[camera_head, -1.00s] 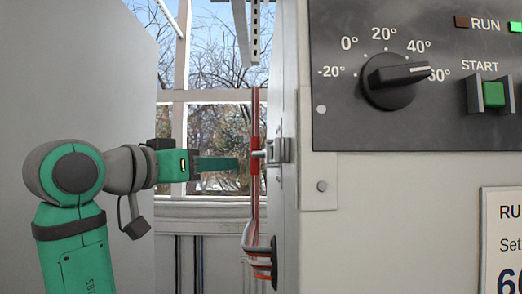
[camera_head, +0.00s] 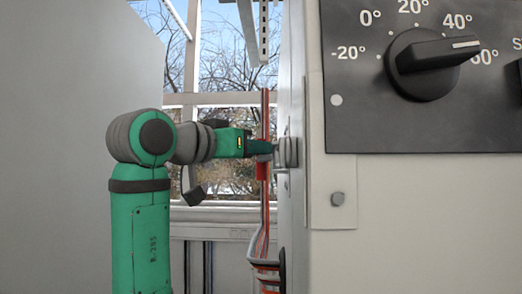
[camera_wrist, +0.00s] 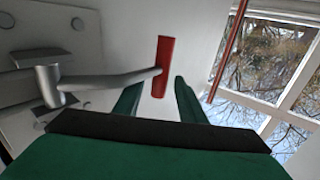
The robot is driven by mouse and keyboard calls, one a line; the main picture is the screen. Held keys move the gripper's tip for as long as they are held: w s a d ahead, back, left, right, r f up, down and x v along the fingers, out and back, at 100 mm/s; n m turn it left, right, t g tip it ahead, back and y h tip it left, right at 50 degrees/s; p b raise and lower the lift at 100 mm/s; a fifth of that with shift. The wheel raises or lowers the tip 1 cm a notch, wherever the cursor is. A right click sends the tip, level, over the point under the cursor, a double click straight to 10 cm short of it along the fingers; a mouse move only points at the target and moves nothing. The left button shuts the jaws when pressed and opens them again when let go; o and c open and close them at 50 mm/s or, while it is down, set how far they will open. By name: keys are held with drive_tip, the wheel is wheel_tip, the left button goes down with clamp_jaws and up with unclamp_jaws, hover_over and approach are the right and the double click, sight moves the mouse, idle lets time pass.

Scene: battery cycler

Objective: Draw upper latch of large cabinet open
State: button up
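The upper latch is a grey metal lever with a red grip on the side of the large cabinet (camera_head: 360,235). In the wrist view its bracket (camera_wrist: 45,75) is at the left. A metal bar runs from it to the red grip (camera_wrist: 163,65). In the head view the latch (camera_head: 287,152) shows edge-on, the red grip (camera_head: 262,170) just below my fingers. My gripper (camera_wrist: 158,90) is open, its fingers either side of the red grip's lower end in the wrist view. Contact cannot be told. In the head view my gripper (camera_head: 268,147) reaches the latch.
The cabinet front has a black panel with a temperature dial (camera_head: 425,62). Red and grey cables (camera_head: 262,245) hang beside the cabinet's edge. A large grey panel (camera_head: 60,120) fills the left, with a window (camera_head: 230,60) behind the gap.

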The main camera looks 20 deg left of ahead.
drive_tip(key=shift+x, duration=0.9)
drive_tip(key=shift+c, duration=0.2)
clamp_jaws()
drive_tip(key=shift+w, duration=0.1)
